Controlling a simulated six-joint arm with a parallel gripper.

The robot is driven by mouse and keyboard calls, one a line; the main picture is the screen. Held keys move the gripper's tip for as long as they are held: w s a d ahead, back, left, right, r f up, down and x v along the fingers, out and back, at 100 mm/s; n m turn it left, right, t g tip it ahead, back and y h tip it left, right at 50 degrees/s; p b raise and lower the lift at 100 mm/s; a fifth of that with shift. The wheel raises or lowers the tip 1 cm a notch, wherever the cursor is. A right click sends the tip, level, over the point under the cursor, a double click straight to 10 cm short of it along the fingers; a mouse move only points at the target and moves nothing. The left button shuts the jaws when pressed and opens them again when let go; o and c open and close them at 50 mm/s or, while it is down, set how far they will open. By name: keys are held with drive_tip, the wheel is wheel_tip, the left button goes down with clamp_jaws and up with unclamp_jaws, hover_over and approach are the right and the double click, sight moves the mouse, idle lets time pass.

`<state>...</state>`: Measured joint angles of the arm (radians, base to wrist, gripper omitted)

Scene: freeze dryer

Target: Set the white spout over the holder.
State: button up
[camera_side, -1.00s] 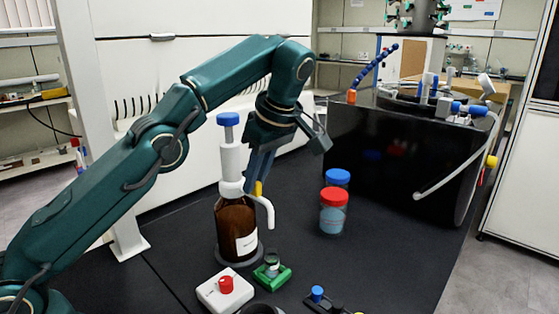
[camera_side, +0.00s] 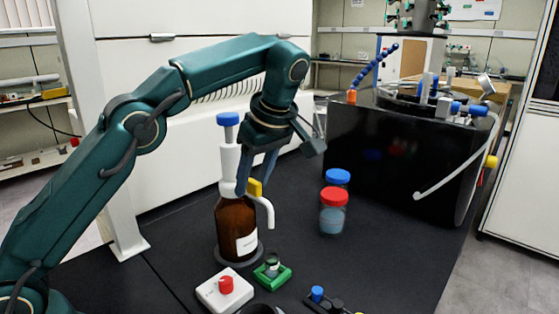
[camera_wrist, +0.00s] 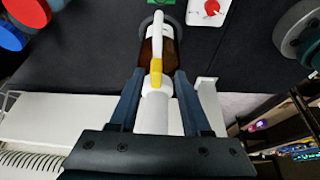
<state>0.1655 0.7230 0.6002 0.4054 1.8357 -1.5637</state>
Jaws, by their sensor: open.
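The white spout (camera_side: 268,214) sticks out from the white pump head (camera_side: 229,160) of a brown bottle (camera_side: 235,229) and bends down at its end. A yellow piece (camera_side: 254,188) sits on the spout. The green holder (camera_side: 272,276), with a small vial in it, stands below the spout's end. In the wrist view the spout (camera_wrist: 158,28) points toward the green holder (camera_wrist: 160,3), which is cut off at the top edge. My gripper (camera_wrist: 156,73) is open, with one finger on each side of the pump head and yellow piece. I cannot tell if either finger touches.
A white box with a red knob (camera_side: 223,289) stands in front of the bottle. Red- and blue-capped jars (camera_side: 333,211) stand to the right. A large black machine (camera_side: 394,146) stands behind them. The black bench is clear between the jars and holder.

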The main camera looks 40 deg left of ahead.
drive_tip(key=s+m+t, duration=0.1)
drive_tip(key=m, duration=0.1)
drive_tip(key=s+a+m, duration=0.1)
drive_tip(key=m, duration=0.1)
drive_tip(key=s+m+t+h, duration=0.1)
drive_tip(key=s+m, duration=0.1)
drive_tip(key=m, duration=0.1)
drive_tip(key=shift+a+t, duration=0.3)
drive_tip(key=s+a+r+m+t+h, duration=0.25)
drive_tip(key=s+r+m, duration=0.2)
drive_tip(key=m, duration=0.35)
drive_tip(key=s+d+f+m, duration=0.1)
drive_tip(key=s+d+f, duration=0.2)
drive_tip(key=s, duration=0.2)
drive_tip(key=s+d+f+m+h, duration=0.1)
drive_tip(key=s+d+f, duration=0.3)
drive_tip(key=s, duration=0.1)
drive_tip(key=shift+s, duration=0.3)
idle(0.6)
drive_tip(key=shift+f, duration=0.1)
